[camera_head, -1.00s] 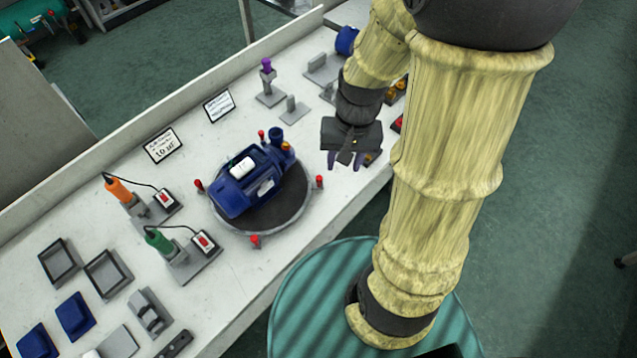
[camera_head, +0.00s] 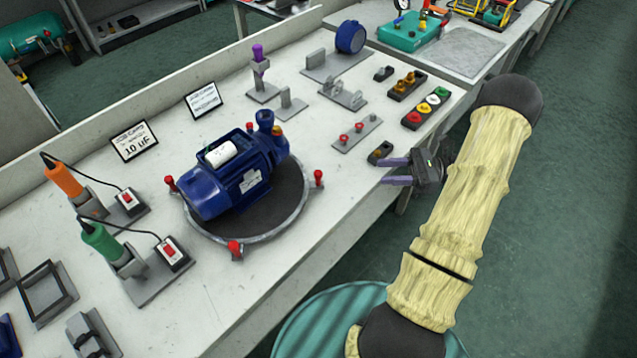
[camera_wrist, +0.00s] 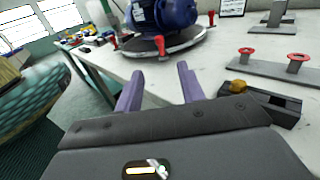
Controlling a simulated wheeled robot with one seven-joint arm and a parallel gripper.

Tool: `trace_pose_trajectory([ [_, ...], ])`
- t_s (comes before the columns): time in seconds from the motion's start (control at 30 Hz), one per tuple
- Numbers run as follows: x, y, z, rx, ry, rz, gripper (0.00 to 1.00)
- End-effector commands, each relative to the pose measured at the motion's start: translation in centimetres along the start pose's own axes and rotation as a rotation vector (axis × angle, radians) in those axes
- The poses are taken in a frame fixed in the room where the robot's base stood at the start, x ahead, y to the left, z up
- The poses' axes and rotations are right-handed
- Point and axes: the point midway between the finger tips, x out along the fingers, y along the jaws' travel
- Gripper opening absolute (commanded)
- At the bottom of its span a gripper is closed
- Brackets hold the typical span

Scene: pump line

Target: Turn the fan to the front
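The blue pump motor (camera_head: 226,188) lies on a round dark turntable (camera_head: 289,203) with red-topped posts around its rim. A white cylinder shows in its open top box, and the pump head with a pipe stub is at its upper right end. Which end holds the fan cannot be told. My gripper (camera_head: 383,171) is at the bench's front edge, right of the turntable and apart from it. Its two purple fingers point left and are spread with nothing between them. In the wrist view the fingers (camera_wrist: 158,86) point toward the turntable (camera_wrist: 160,45) and motor (camera_wrist: 165,12).
A small dark block with an amber button (camera_head: 380,153) sits close to my fingers. A grey plate with red knobs (camera_head: 357,134) and a button box (camera_head: 425,108) stand beyond. Orange (camera_head: 63,176) and green (camera_head: 101,243) tools stand left. Bench between gripper and turntable is clear.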

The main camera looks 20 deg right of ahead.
Motion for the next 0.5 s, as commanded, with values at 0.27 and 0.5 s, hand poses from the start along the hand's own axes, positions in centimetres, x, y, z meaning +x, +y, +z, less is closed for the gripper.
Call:
trace_pose_trajectory([
  [0.27,0.1,0.0,0.2,0.000,0.000,0.002,0.39],
  [0.5,1.7,0.0,0.3,0.000,-0.001,0.006,0.39],
])
